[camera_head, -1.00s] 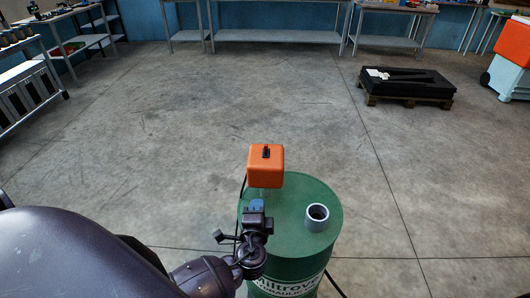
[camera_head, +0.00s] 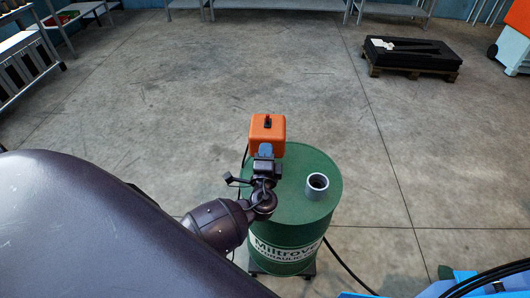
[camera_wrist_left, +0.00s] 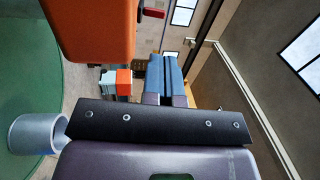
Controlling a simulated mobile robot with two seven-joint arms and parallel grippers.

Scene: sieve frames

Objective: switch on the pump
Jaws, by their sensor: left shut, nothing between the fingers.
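The pump is an orange box (camera_head: 267,130) on top of a green drum (camera_head: 310,207). A small dark switch (camera_head: 267,122) stands on the box's top face. The shut fingers also show in the left wrist view (camera_wrist_left: 164,76), apart from the lever. My right gripper is not in view.
A grey pipe collar (camera_head: 317,186) stands on the drum lid, right of the box. A black hose (camera_head: 348,268) runs across the floor. A pallet with a black load (camera_head: 410,55) is far off at the back right. The floor behind the drum is clear.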

